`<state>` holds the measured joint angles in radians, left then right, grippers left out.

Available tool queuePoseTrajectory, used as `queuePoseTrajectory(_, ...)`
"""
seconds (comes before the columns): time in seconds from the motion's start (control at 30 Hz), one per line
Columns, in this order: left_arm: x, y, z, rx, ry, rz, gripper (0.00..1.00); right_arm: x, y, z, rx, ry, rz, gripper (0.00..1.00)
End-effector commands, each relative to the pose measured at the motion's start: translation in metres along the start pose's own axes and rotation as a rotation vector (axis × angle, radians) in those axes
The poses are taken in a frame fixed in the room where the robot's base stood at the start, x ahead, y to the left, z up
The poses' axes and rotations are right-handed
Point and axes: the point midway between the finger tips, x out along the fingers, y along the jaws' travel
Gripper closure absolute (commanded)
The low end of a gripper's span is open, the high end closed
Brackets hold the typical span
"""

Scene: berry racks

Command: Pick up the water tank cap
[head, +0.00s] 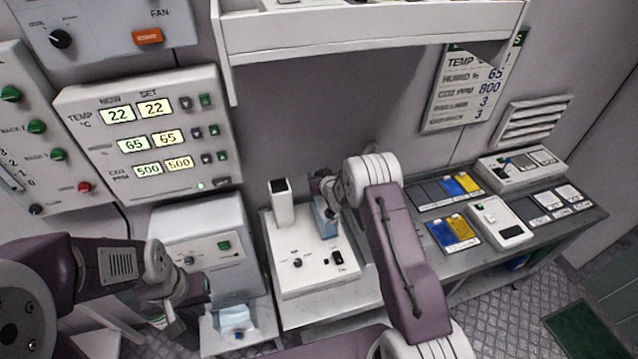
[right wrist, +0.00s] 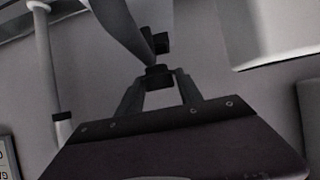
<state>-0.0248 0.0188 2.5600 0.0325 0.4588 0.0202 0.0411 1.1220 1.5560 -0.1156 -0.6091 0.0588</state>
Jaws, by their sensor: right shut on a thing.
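My right gripper (right wrist: 159,80) is shut on a small dark piece (right wrist: 160,72), which looks like the water tank cap. In the head view my right gripper (head: 328,203) is at the bluish water tank (head: 326,224) on the white machine (head: 310,275). The wrist and fingers partly cover the tank's top, so I cannot tell whether the cap is clear of it. My left gripper (head: 172,312) hangs at the lower left, in front of the grey box unit; its finger opening is unclear.
A white post (head: 282,203) stands on the machine left of the tank. The grey box unit (head: 205,245) is further left, with a small tray (head: 236,322) below it. Right of my right arm, the bench holds blue and yellow packs (head: 453,232) and a white scale (head: 500,222). A shelf (head: 375,35) hangs above.

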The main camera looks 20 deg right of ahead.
Motion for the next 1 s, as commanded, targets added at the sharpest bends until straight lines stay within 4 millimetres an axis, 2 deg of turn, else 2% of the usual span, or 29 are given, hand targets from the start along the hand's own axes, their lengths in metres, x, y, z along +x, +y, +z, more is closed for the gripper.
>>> queuePoseTrajectory(0.07, 0.01, 0.0, 0.001, 0.0, 0.0, 0.0, 1.0, -0.008, 0.005, -0.009, 0.001, 0.003, 0.002, 0.95)
queuePoseTrajectory(0.2, 0.019, 0.0, 0.002, 0.0, 0.0, 0.0, 1.0, -0.037, 0.03, -0.014, 0.001, 0.003, 0.004, 0.95)
queuePoseTrajectory(0.5, 0.031, -0.001, 0.003, 0.0, 0.0, 0.0, 1.0, -0.095, 0.075, -0.027, 0.001, 0.002, 0.003, 0.95)
queuePoseTrajectory(0.7, 0.032, -0.001, 0.003, 0.0, 0.0, 0.0, 1.0, -0.108, 0.084, -0.03, 0.0, 0.0, 0.001, 0.95)
queuePoseTrajectory(1.0, 0.032, -0.001, 0.003, 0.0, 0.0, 0.0, 1.0, -0.109, 0.084, -0.031, 0.004, 0.0, 0.005, 0.95)
